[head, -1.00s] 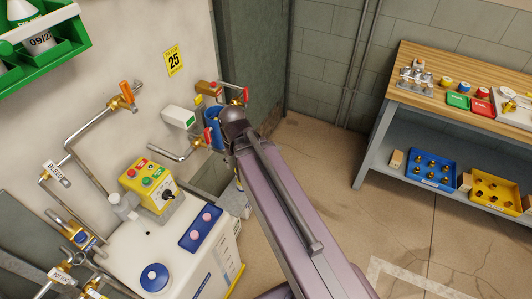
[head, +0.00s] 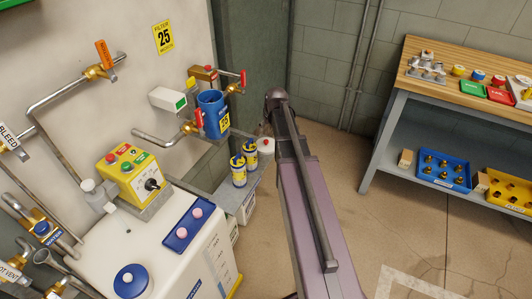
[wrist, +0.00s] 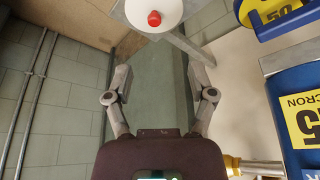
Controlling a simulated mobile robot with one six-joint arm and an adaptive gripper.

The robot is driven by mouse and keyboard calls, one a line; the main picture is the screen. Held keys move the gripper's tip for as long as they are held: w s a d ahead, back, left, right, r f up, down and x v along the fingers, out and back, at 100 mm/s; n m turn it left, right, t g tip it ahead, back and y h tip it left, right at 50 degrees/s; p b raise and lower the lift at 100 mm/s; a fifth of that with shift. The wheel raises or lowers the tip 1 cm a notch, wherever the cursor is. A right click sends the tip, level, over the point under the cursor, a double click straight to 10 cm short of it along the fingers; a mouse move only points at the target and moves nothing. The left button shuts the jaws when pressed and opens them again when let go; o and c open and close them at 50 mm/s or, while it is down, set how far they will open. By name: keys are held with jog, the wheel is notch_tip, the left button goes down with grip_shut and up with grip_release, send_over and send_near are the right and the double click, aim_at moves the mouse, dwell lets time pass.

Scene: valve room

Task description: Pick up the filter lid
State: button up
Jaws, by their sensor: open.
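A white round piece with a red knob, which looks like the filter lid (wrist: 152,16), is at the top middle of the wrist view, partly cut off by the edge. In the head view it (head: 266,147) sits by the cans on the shelf, partly behind my arm. My gripper (wrist: 160,78) is open and empty, with its fingers wide apart; the lid lies beyond them, apart from both. The gripper is hidden behind my arm in the head view. The blue filter housing (head: 212,116) has an open top and stands left of the lid.
Two blue-and-yellow cans (head: 239,172) stand on the shelf (head: 229,194) beside the lid. Red-handled valves (head: 197,122) flank the housing. A wooden bench (head: 458,78) with parts is at right, with open floor before it.

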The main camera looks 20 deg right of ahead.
jog(key=shift+w+d+f, duration=0.2)
jog(key=shift+d, duration=0.2)
jog(key=shift+w+d+f, duration=0.15)
jog(key=shift+w+d, duration=0.05)
jog(key=shift+d, duration=0.15)
jog(key=b, duration=0.8)
send_near(266, 141)
jog(key=x, duration=0.5)
jog(key=shift+d, duration=0.3)
jog(key=shift+f, duration=0.1)
jog(key=shift+w+f, duration=0.1)
jog(key=shift+b+x, duration=2.5)
jog(key=shift+b, duration=0.05)
jog(key=shift+a, duration=0.2)
grip_shut()
